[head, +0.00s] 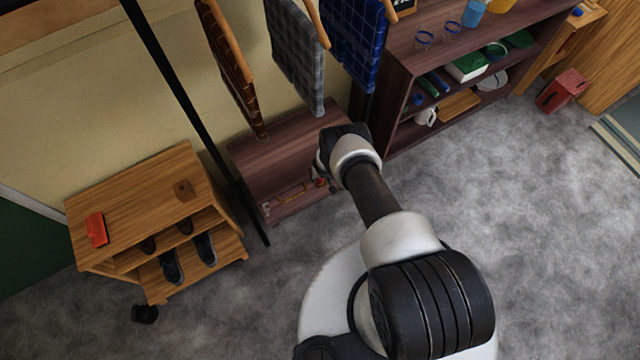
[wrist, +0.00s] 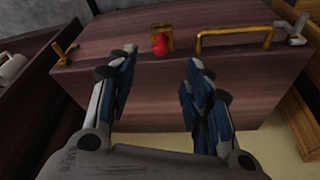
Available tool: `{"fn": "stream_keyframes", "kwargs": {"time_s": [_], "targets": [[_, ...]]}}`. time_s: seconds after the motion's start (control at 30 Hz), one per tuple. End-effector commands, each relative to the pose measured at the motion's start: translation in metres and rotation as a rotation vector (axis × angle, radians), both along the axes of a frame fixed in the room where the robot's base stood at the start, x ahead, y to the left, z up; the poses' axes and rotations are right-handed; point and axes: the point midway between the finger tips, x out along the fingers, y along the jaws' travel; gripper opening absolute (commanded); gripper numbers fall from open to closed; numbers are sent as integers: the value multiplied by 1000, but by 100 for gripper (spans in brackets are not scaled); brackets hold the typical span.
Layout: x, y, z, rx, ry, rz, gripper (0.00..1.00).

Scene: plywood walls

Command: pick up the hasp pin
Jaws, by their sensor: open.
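The hasp pin (wrist: 160,43) shows a round red head in front of a brass hasp plate (wrist: 166,31) on the edge of a dark wooden chest (wrist: 210,85). My gripper (wrist: 160,58) is open, with one finger on each side of the pin's line in the wrist view. The pin's head appears just beyond the fingertips, and nothing is held between them. In the head view the chest (head: 275,150) stands against the wall, and my gripper (head: 324,178) is at its right front edge. A small red spot, likely the pin, shows beside the gripper, partly hidden.
A brass handle (wrist: 235,36) is right of the hasp, with catches at both sides. Towels (head: 295,55) hang above the chest. A dark shelf (head: 400,95) stands to its right. A wooden shoe rack (head: 140,200) and black pole (head: 190,110) are left.

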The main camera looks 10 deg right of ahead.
Motion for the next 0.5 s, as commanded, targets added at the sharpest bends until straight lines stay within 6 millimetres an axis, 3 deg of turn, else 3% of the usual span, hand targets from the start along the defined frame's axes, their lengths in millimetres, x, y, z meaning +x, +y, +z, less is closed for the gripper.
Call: {"fn": "stream_keyframes", "kwargs": {"time_s": [0.03, 0.5], "targets": [[2, 0, -10, 0, -1, 0, 46], [14, -1, -48, 1, -1, -2, 46]]}}
